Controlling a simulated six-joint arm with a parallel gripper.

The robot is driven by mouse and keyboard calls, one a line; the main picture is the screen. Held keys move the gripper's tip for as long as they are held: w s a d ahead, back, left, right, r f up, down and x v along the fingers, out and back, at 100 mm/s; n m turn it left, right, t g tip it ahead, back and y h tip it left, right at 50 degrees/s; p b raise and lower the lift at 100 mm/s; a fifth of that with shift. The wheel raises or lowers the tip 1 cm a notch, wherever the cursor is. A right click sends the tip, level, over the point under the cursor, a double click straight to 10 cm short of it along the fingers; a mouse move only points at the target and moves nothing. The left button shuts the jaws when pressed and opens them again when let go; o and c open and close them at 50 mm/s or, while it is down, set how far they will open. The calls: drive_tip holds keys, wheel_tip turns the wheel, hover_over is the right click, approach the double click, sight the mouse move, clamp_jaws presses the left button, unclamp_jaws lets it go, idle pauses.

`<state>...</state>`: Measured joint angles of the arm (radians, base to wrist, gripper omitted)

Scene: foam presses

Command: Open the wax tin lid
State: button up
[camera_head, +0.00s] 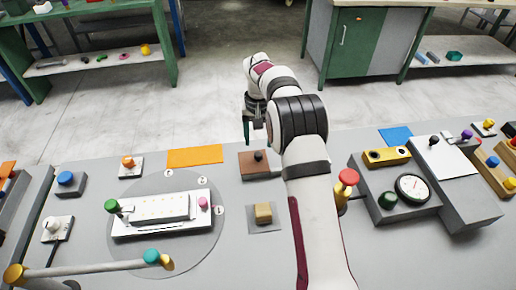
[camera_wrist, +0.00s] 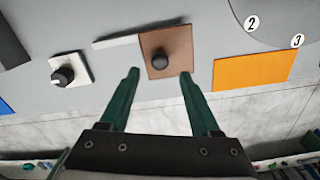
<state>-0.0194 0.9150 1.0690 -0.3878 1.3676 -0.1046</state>
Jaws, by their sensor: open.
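A brown square piece with a round dark knob on top, which looks like the wax tin with its lid (camera_head: 247,166), lies on the grey bench near its far edge. The top looks flat and in place. My gripper (camera_head: 250,127) has green fingers and hangs at the far side of the tin, above it. In the wrist view my gripper (camera_wrist: 159,72) is open and empty, one fingertip towards each side of the knob and apart from it.
An orange mat (camera_head: 195,157) lies left of the tin. A tan block (camera_head: 263,212) on a grey pad is nearer. A white device (camera_head: 160,208) stands at left, a gauge (camera_head: 412,187) at right. A white plate with a dial (camera_wrist: 83,67) shows in the wrist view.

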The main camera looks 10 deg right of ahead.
sight(259, 154)
wheel_tip(259, 154, down, 5)
drive_tip(key=shift+f, duration=0.1)
clamp_jaws()
idle(0.4)
idle(1.1)
